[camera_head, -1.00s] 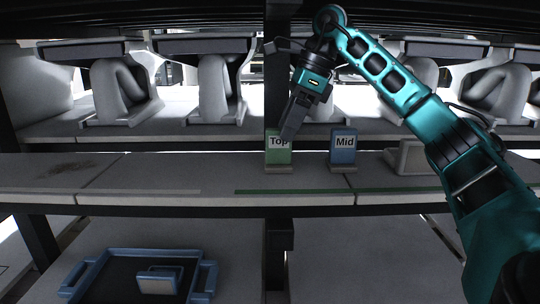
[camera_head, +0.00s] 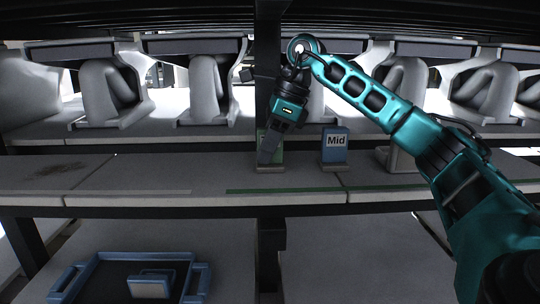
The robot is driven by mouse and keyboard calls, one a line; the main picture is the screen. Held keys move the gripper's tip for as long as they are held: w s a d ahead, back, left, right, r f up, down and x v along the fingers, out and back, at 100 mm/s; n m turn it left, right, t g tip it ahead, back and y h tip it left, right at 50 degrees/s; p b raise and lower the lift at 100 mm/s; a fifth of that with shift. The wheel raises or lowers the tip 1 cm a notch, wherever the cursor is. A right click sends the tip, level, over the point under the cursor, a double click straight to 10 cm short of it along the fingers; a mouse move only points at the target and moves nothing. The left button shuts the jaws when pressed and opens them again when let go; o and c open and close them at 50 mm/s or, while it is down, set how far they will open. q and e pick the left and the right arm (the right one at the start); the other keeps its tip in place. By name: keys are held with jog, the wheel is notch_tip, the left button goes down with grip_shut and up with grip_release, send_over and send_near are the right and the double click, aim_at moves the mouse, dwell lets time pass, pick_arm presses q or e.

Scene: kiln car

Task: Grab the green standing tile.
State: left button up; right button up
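The green standing tile (camera_head: 279,156) stands upright on a small base on the middle shelf (camera_head: 205,177). In the head view, my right gripper (camera_head: 267,157) points down in front of it and hides most of its face and its label. Only green edges show beside the fingers. The fingers look close together, but I cannot tell whether they are open, shut or touching the tile. My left gripper is not in view.
A blue tile (camera_head: 335,151) marked "Mid" stands just to the right. A pale block (camera_head: 397,160) sits farther right, partly behind my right arm. A dark post (camera_head: 268,60) rises behind the green tile. A blue-rimmed tray (camera_head: 198,277) is below. The shelf's left part is clear.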

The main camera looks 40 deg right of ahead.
grip_shut()
jog(key=shift+r, duration=0.15)
